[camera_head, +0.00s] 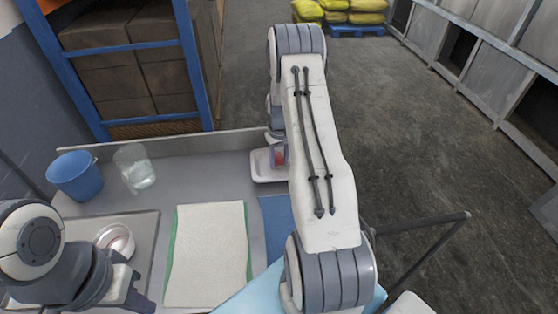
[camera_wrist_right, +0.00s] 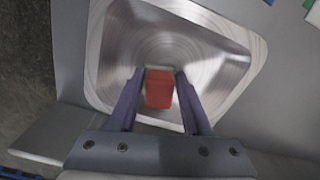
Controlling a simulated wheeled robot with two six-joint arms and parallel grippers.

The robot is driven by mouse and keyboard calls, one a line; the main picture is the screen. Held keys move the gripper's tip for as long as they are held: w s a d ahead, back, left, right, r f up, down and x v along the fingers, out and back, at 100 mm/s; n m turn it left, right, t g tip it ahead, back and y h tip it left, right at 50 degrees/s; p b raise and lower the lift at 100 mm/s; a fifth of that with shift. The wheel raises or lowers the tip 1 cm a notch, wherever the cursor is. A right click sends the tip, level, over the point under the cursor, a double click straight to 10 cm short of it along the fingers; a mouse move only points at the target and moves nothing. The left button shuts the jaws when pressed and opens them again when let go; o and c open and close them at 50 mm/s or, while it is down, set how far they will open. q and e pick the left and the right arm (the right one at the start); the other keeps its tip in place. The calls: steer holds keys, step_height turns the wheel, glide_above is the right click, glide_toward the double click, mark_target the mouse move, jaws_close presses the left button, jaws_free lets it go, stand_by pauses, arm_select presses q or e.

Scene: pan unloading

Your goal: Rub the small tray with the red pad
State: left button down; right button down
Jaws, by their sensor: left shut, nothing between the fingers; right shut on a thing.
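The red pad (camera_wrist_right: 159,92) is held between the two fingers of my right gripper (camera_wrist_right: 158,84), which is shut on it. The pad is over the inside of the small tray (camera_wrist_right: 110,45), a shiny metal tray with rounded corners; I cannot tell if they touch. In the head view the small tray (camera_head: 268,176) is at the back of the worktop, partly hidden by my right arm, with a bit of the red pad (camera_head: 280,156) showing. My left gripper (camera_head: 138,299) is at the lower left, shut and empty, away from the tray.
A blue bucket (camera_head: 75,176) and a clear container (camera_head: 135,169) stand at the back left. A white bowl (camera_head: 116,240) is by my left arm. A white cloth (camera_head: 207,255) lies on a green one in the middle. A blue cloth (camera_head: 275,222) is beside it.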

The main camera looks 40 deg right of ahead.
steer(key=shift+r+p, duration=1.95)
steer(key=shift+r, duration=0.95)
steer(key=shift+r+p, duration=1.1)
steer(key=shift+r, duration=0.45)
